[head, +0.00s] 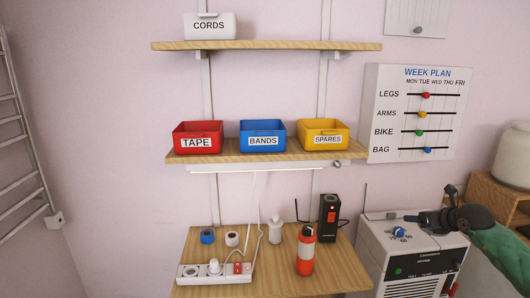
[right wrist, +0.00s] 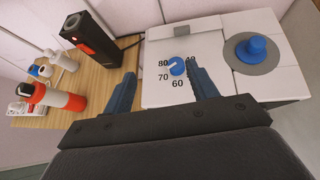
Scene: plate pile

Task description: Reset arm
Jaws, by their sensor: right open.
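My right gripper (head: 402,218) reaches in from the right in the head view, above the white control box (head: 372,231). In the right wrist view the gripper (right wrist: 163,90) is open, with nothing between its two blue-grey fingers. Beyond the fingertips is a small blue dial (right wrist: 177,66) with printed numbers around it; it also shows below the gripper in the head view (head: 399,232). A larger blue knob (right wrist: 256,50) on a grey disc is right of the fingers. My left gripper is not in view.
Left of the box, a wooden table (head: 340,275) holds a red-and-white bottle (head: 305,252), a black device (head: 328,218), a white bottle (head: 275,230) and a power strip (head: 205,279). Shelves with red (head: 197,128), blue (head: 262,126) and yellow (head: 323,126) bins hang above.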

